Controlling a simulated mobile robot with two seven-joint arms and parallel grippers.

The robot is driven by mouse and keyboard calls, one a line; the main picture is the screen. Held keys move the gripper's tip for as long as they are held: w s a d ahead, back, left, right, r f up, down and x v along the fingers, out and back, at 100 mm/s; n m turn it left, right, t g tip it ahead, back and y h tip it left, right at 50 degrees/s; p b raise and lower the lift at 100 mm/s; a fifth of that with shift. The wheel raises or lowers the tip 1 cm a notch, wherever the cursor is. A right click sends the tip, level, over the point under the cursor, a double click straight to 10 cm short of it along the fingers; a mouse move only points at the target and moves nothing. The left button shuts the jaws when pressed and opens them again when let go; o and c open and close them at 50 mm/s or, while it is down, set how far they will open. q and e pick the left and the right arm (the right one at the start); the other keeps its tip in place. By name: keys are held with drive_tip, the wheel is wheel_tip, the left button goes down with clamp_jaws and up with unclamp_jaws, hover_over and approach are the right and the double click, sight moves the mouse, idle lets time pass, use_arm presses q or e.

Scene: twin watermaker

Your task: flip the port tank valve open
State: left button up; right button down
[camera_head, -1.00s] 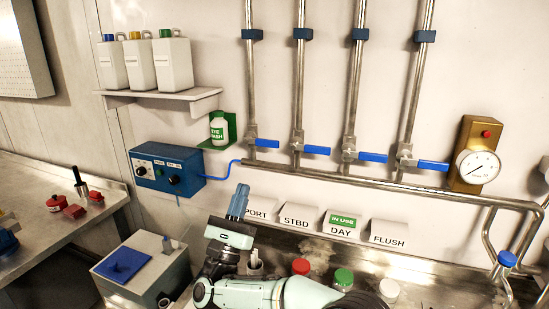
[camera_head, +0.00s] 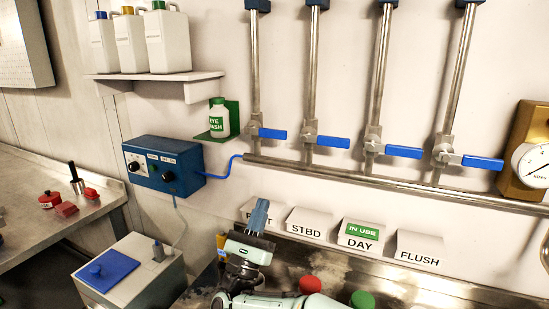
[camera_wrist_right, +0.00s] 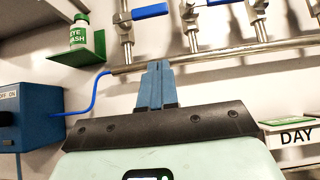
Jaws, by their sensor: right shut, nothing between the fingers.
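The port tank valve is the leftmost of the row, above the PORT card (camera_head: 252,207), which my right gripper partly hides. Its blue handle (camera_head: 272,133) lies level, pointing right across its vertical pipe (camera_head: 255,70). The handle also shows at the top of the right wrist view (camera_wrist_right: 150,11). My right gripper (camera_head: 262,203) is shut and empty, its blue fingers pointing up. It is below the port valve, apart from it; in the right wrist view its fingertips (camera_wrist_right: 157,66) overlap the horizontal pipe in the picture. My left gripper is not in view.
Other valves with level blue handles (camera_head: 333,141) stand to the right, above a horizontal manifold pipe (camera_head: 340,176). An eye wash bottle (camera_head: 219,118) on a green bracket and a blue control box (camera_head: 165,165) are at left. A brass gauge panel (camera_head: 525,150) is at right.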

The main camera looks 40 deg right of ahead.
drive_tip(key=p, duration=0.5)
approach(279, 139)
drive_tip(key=shift+w+d+f+x, duration=0.25)
drive_tip(key=shift+w+f+x, duration=0.2)
drive_tip(key=shift+x, duration=2.85)
use_arm(q)
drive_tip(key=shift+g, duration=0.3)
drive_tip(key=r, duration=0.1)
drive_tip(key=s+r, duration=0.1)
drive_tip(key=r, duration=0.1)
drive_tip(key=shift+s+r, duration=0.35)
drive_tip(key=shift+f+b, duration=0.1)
drive_tip(key=shift+b, duration=0.2)
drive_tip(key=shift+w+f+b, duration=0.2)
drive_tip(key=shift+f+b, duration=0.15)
drive_tip(key=shift+b, duration=0.1)
use_arm(e)
drive_tip(key=shift+s+r+n+t+y, duration=0.1)
drive_tip(key=shift+r+n+t+y, duration=0.1)
drive_tip(key=shift+n+t, duration=0.25)
drive_tip(key=shift+s+r+n+t+y, duration=0.1)
drive_tip(key=shift+n+t+y, duration=0.1)
drive_tip(key=shift+n+t, duration=0.25)
